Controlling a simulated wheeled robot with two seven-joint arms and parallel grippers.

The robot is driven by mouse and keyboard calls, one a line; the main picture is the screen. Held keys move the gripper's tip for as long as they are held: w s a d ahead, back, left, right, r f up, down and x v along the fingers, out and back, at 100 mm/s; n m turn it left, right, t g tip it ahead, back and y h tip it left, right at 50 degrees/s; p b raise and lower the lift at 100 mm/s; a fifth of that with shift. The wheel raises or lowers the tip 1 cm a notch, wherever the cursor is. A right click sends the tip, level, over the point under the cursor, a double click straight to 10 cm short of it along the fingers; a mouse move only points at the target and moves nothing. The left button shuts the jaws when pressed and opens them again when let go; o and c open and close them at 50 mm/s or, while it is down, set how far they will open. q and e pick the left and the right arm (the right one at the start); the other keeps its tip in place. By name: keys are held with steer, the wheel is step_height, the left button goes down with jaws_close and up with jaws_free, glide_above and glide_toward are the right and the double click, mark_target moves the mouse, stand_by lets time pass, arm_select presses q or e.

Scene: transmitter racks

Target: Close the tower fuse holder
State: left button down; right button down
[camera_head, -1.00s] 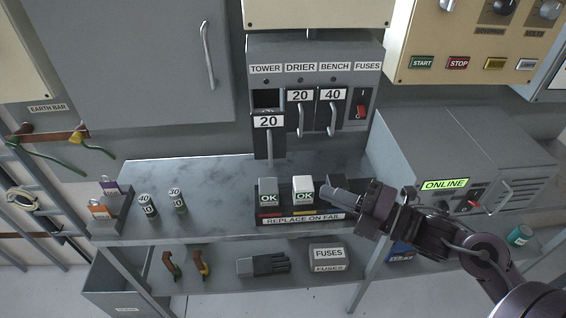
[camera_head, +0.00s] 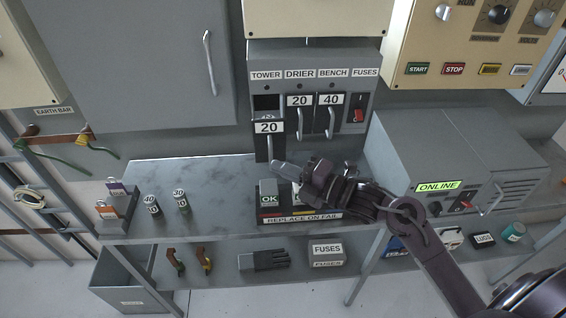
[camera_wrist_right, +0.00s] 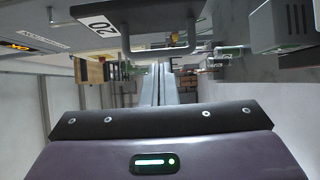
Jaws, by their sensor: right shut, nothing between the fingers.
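The tower fuse holder (camera_head: 268,137) is a dark block labelled 20. It hangs lower and further out than its two neighbours, with a dark opening (camera_head: 266,102) above it under the TOWER label. My right gripper (camera_head: 277,168) is shut and empty, its fingertips just below and right of the holder's lower end. In the right wrist view the shut fingers (camera_wrist_right: 160,86) point forward, and the holder (camera_wrist_right: 100,28) with its bar handle (camera_wrist_right: 165,48) lies above them. I cannot tell whether they touch. My left gripper is out of view.
The drier (camera_head: 299,117) and bench (camera_head: 330,116) holders sit flush beside it. Below, an OK block (camera_head: 268,196) stands in the REPLACE ON FAIL tray (camera_head: 300,218); my gripper hides much of the tray. Two fuse cylinders stand left.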

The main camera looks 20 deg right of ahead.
mark_target(279, 149)
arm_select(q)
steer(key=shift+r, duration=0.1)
arm_select(e)
steer(key=shift+w, duration=0.2)
